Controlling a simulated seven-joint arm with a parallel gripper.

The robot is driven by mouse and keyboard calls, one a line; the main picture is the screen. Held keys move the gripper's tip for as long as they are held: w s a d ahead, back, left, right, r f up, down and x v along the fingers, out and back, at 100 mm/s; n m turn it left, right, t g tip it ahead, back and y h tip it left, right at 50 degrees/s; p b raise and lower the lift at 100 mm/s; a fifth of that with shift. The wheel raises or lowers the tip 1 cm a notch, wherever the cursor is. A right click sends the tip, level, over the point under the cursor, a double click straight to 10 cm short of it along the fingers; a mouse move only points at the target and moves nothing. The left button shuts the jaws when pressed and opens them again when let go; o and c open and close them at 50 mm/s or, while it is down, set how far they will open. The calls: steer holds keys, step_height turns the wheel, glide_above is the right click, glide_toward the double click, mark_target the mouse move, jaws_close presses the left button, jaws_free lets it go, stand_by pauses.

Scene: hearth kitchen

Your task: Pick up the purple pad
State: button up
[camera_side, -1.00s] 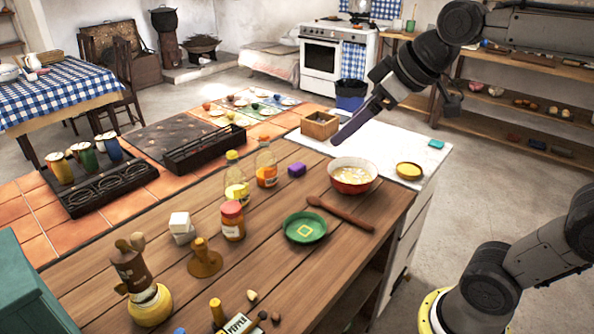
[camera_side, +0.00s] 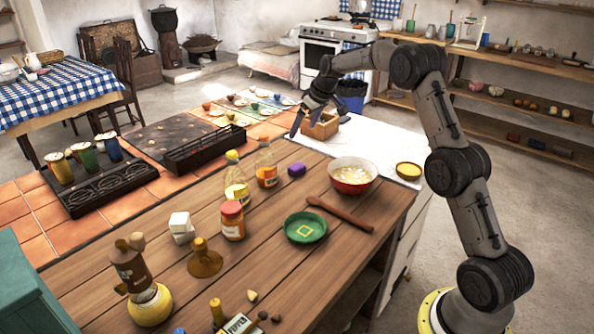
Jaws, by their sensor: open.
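The purple pad (camera_side: 297,170) is a small block lying on the wooden counter (camera_side: 270,225), between the oil bottle with the orange label (camera_side: 266,165) and the red bowl (camera_side: 353,176). My gripper (camera_side: 306,127) is open and tilted downward, beyond and above the pad, near the wooden box (camera_side: 322,125). It is clear of the pad and nothing shows between its fingers. Part of the wooden box is hidden behind the gripper.
A green dish (camera_side: 305,228) and a wooden spoon (camera_side: 340,214) lie in front of the bowl. A red-lidded jar (camera_side: 232,220) and a yellow bottle (camera_side: 235,183) stand left. A yellow dish (camera_side: 408,171) sits on the white worktop. A black tray (camera_side: 205,150) lies further left.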

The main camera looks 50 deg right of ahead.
glide_toward(299, 167)
steer(key=f, duration=0.1)
steer(key=w+f, duration=0.1)
steer(key=shift+w+d+f+m+g, duration=0.2)
steer(key=shift+w+f+m+g, duration=0.1)
steer(key=shift+w+f+g, duration=0.1)
steer(key=shift+x, duration=3)
steer(key=shift+a, duration=0.1)
steer(key=shift+c, duration=0.2)
steer(key=c, duration=1.2)
steer(key=shift+c, duration=0.2)
steer(key=shift+r, duration=0.15)
